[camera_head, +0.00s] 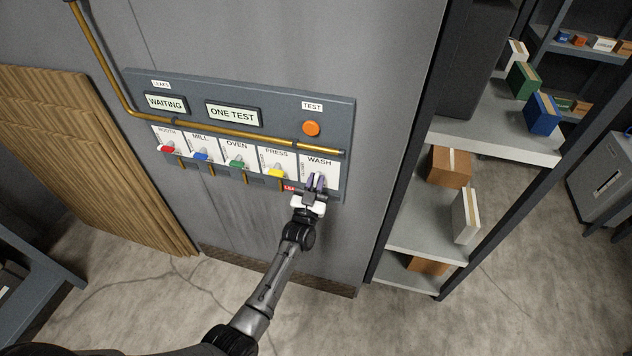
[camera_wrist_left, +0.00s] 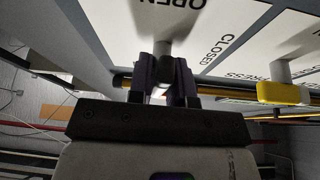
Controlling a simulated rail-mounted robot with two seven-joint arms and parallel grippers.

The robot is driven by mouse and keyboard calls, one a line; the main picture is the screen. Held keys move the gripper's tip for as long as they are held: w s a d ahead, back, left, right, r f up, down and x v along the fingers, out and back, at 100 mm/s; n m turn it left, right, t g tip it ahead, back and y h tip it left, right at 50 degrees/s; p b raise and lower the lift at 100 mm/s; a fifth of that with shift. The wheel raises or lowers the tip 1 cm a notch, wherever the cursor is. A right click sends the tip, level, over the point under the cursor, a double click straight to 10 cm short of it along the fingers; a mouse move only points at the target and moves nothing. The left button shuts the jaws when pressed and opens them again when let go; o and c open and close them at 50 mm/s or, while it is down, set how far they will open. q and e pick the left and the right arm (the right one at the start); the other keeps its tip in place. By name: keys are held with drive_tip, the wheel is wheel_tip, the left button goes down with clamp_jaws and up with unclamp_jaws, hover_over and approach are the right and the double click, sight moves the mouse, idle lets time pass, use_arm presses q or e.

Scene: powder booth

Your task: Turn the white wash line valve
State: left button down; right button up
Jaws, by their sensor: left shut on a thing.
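The wash line valve sits on the white plate marked WASH (camera_head: 319,165), at the right end of a row of valves on the wall panel. My left gripper (camera_head: 316,182) reaches up to it from below and covers it in the head view. In the left wrist view the gripper's two dark fingers (camera_wrist_left: 168,80) are shut on the white wash valve (camera_wrist_left: 158,92). Its pale stem rises to the plate between the words OPEN and CLOSED. Most of the handle is hidden by the fingers, so I cannot tell its angle. My right gripper is not in view.
Left of it on the panel (camera_head: 345,125) are the yellow press valve (camera_head: 275,173), green oven valve (camera_head: 236,163), blue mill valve (camera_head: 202,156) and red booth valve (camera_head: 167,149). A brass pipe (camera_head: 230,134) runs above them. An orange test button (camera_head: 311,128) is higher up. Shelving (camera_head: 430,232) stands right.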

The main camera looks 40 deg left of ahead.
use_arm(q)
drive_tip(key=shift+n+g+y, duration=0.3)
drive_tip(key=shift+n+y, duration=0.3)
drive_tip(key=shift+n, duration=0.2)
drive_tip(key=c, duration=1.2)
unclamp_jaws()
drive_tip(key=shift+o, duration=0.2)
drive_tip(key=shift+s+d+f, duration=0.1)
drive_tip(key=shift+s, duration=0.1)
drive_tip(key=v, duration=1.3)
drive_tip(key=shift+s, duration=0.15)
drive_tip(key=shift+f, duration=0.15)
